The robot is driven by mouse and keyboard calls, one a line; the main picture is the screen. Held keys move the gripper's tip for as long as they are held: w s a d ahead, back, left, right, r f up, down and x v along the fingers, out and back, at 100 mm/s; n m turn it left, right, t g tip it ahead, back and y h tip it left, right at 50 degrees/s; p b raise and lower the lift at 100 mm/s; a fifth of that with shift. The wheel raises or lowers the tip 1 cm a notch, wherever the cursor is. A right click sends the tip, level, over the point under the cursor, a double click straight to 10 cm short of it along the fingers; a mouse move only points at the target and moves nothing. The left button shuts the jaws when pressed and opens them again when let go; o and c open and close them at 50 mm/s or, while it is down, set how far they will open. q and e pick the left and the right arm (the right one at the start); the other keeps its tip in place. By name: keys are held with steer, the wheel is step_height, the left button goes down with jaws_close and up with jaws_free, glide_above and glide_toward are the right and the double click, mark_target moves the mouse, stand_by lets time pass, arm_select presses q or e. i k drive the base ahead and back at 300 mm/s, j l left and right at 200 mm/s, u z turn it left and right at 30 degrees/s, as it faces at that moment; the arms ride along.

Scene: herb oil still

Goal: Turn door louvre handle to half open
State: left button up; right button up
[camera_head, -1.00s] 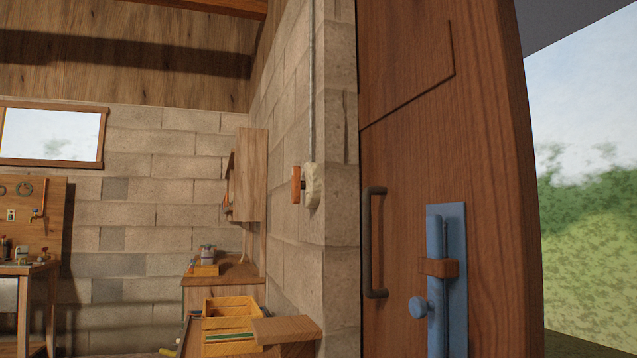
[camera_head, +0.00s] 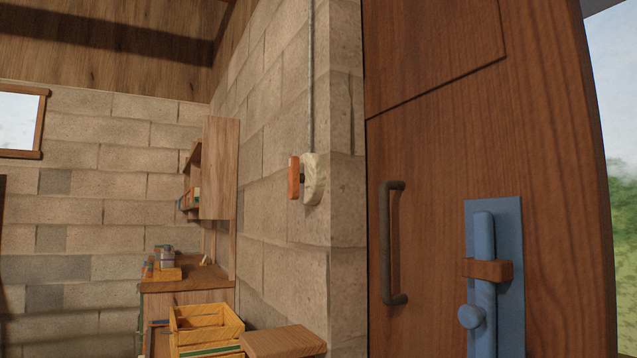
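An orange-brown handle (camera_head: 294,177) sticks out from a pale mount (camera_head: 313,180) on the block wall, with a grey conduit (camera_head: 311,75) running up from it. I cannot tell whether this is the louvre handle. The wooden door (camera_head: 432,160) fills the right side. It carries a dark pull handle (camera_head: 387,243) and a blue bolt (camera_head: 485,275) on a blue plate with a brown keeper. No louvre slats show. Neither of my grippers is in view.
A yellow wooden crate (camera_head: 205,325) and a wooden board (camera_head: 284,342) stand low at the bottom middle. A workbench (camera_head: 186,281) and a wall cabinet (camera_head: 219,168) are against the wall behind. Outdoor greenery shows past the door's right edge.

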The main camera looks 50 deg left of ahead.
mark_target(296, 178)
steer(key=k+j+z, duration=0.1)
steer(key=j, duration=0.3)
steer(key=k+j, duration=0.15)
steer(key=j, duration=0.2)
steer(key=k+j+z, duration=0.15)
steer(key=j, duration=0.25)
steer(key=k+j, duration=0.15)
steer(key=j, duration=0.2)
steer(key=k+j+z, duration=0.15)
steer(key=j, duration=0.2)
steer(key=k+j+z, duration=0.1)
steer(key=j, duration=0.25)
steer(key=k+j+u, duration=0.15)
steer(key=u, duration=0.2)
steer(key=k+j+u, duration=0.25)
steer(key=u, duration=0.15)
steer(key=k+j+u, duration=0.35)
steer(key=i+l, duration=0.05)
steer(key=i, duration=0.05)
